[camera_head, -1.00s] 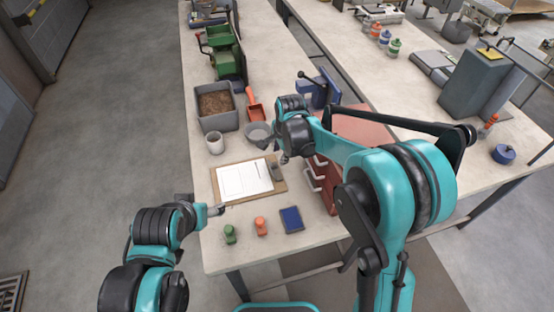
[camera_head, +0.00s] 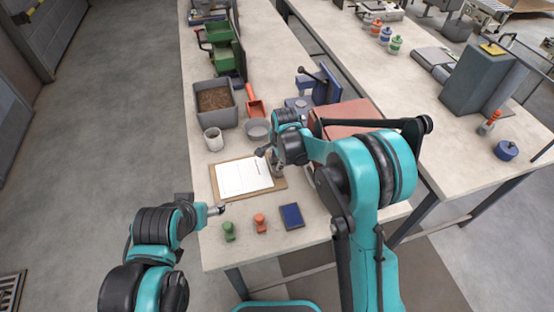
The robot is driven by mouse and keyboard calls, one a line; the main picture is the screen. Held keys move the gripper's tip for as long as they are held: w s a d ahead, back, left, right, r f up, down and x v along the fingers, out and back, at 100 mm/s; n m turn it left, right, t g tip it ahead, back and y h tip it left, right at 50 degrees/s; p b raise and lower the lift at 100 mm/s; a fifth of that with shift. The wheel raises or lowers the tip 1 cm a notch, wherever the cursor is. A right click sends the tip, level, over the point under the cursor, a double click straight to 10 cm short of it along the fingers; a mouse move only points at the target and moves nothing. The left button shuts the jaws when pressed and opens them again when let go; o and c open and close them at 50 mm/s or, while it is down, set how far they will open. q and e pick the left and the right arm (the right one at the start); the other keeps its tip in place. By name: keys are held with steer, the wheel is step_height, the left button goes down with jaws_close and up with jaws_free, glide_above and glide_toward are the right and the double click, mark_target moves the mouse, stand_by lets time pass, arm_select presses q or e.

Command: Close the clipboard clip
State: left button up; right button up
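The clipboard (camera_head: 226,197) lies on the front part of the table with a white sheet (camera_head: 243,177) on it. Its clip is at the right end, mostly hidden by my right gripper, so I cannot tell its state. My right gripper (camera_head: 273,164) is above the right end of the clipboard; whether its fingers touch anything is not clear. A thin dark line, perhaps a pen, lies near the right of the sheet. My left gripper (camera_head: 220,210) is at the table's left edge, just below the clipboard's lower left corner, apart from it. Its fingers are too small to judge.
Green (camera_head: 228,231) and orange (camera_head: 261,223) stamps and a blue pad (camera_head: 291,216) stand in front of the clipboard. A red cabinet (camera_head: 350,112) is to the right.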

mark_target(264, 172)
jaws_close()
steer(key=shift+a, duration=0.1)
steer(key=shift+s+a+h+b, duration=0.15)
steer(key=shift+a+h+b, duration=0.25)
steer(key=shift+h, duration=0.5)
steer(key=h, duration=0.1)
steer(key=a+t+h+b, duration=0.1)
steer(key=shift+s+a+f+n+h, duration=0.15)
steer(key=shift+n+h, duration=0.15)
steer(key=h+b, duration=0.1)
steer(key=a+t+h+b, duration=0.1)
steer(key=f+h+b, duration=0.1)
steer(key=h, duration=0.1)
steer(key=shift+s+a+n+t+b, duration=0.2)
steer(key=shift+a+n+t+b, duration=0.1)
steer(key=shift+a+b, duration=0.1)
steer(key=shift+s+a+f+t+h+b, duration=0.1)
steer(key=shift+a+t+h+b, duration=0.1)
steer(key=shift+h+b, duration=0.35)
steer(key=shift+a+f+t+h+b, duration=0.1)
steer(key=shift+t+h+b, duration=0.1)
steer(key=shift+h+b, duration=0.3)
steer(key=shift+s+a+f+t+h+b, duration=0.1)
steer(key=shift+t+h+b, duration=0.1)
steer(key=shift+h+b, duration=0.35)
